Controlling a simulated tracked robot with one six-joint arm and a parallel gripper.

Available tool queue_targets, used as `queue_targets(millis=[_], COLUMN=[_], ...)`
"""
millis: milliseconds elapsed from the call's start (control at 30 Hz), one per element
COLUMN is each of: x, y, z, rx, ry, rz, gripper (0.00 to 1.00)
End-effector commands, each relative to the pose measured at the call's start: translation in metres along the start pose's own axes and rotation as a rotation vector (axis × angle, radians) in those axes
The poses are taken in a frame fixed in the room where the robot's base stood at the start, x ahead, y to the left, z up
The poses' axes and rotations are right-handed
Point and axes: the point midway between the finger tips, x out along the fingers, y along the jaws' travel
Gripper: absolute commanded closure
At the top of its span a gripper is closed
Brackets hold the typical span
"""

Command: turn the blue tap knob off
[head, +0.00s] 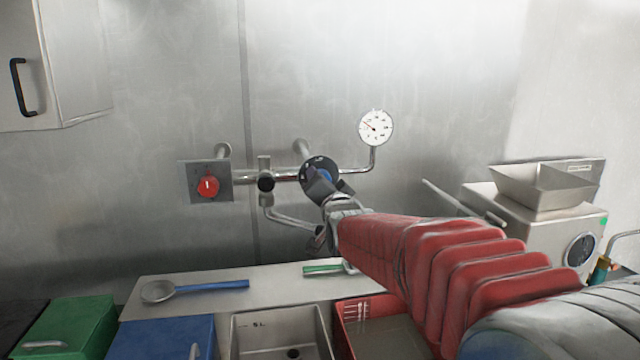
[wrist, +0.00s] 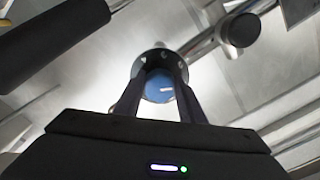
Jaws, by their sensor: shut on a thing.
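The blue tap knob (wrist: 159,88) sits on a dark round dial plate with white marks. In the wrist view it is between the two dark fingers of my gripper (wrist: 158,90), which are shut on it. In the head view my gripper (head: 328,182) reaches the knob (head: 324,174) from the front right and covers part of it and of the dial (head: 315,165). A white line shows on the knob's face in the wrist view.
A red knob (head: 208,186) on a grey plate is left on the same pipe. A pressure gauge (head: 376,127) stands above right. A black pipe end (head: 266,182) is close by. Below are a sink (head: 281,325), a ladle (head: 195,287) and a red tray (head: 350,320). A grinder (head: 540,210) stands right.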

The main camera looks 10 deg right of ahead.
Motion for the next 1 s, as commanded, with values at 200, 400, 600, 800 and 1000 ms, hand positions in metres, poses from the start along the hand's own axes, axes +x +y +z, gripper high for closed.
queue_targets(millis=[200, 400, 600, 800, 1000], x=[-0.0001, -0.0001, -0.0001, -0.0001, -0.0001], y=[0.0012, 0.0014, 0.0016, 0.0019, 0.0024], z=[0.0000, -0.0001, -0.0002, -0.0003, -0.0003], rx=[0.204, 0.394, 0.585, 0.769, 0.920], ry=[0.000, 0.000, 0.001, 0.001, 0.002], rz=[0.003, 0.004, 0.005, 0.006, 0.008], gripper=[0.86, 0.86, 0.86, 0.86, 0.86])
